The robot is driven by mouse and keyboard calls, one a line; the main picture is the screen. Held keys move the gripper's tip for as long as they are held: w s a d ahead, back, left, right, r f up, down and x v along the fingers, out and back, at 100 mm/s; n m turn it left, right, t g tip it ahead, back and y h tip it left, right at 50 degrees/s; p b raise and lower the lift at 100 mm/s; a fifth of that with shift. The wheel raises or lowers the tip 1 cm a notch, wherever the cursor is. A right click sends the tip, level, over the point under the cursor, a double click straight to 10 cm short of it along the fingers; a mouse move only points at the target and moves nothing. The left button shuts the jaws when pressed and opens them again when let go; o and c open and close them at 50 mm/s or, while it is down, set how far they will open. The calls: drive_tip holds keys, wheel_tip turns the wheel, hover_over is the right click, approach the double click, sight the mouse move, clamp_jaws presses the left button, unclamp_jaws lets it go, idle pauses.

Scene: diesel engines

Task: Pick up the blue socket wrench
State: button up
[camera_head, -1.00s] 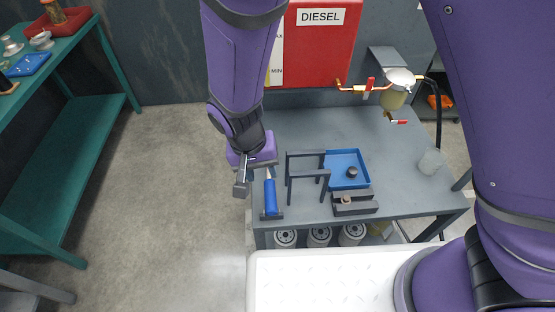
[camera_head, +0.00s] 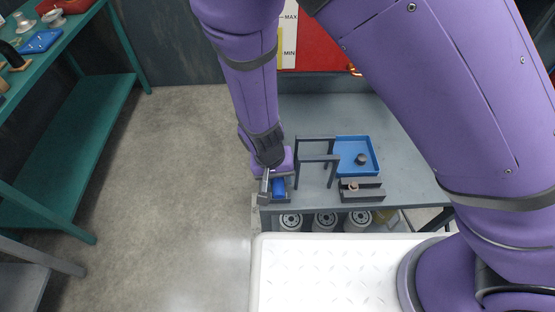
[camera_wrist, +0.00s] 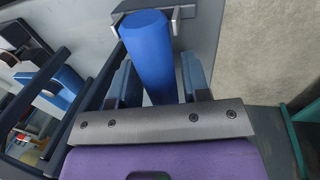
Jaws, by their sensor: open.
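The blue socket wrench (camera_head: 279,187) is at the near left end of the grey bench, partly hidden by my gripper (camera_head: 275,188). In the wrist view its thick blue handle (camera_wrist: 150,48) runs between the two fingers of my gripper (camera_wrist: 158,78), with its end at a dark holder (camera_wrist: 183,14). My gripper is open, with one finger on each side of the handle. Small gaps seem to show beside the handle; I cannot tell whether either finger touches it. The wrench's other end is hidden under my gripper.
A dark frame stand (camera_head: 318,160) stands just right of the wrench. Beyond it are a blue tray (camera_head: 370,143) and a dark block (camera_head: 361,190). The bench (camera_head: 330,108) is clear farther back. Round filters (camera_head: 325,221) stand below. Open floor lies left.

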drive_tip(key=shift+f, duration=0.1)
drive_tip(key=shift+c, duration=0.4)
clamp_jaws()
drive_tip(key=shift+r, duration=0.2)
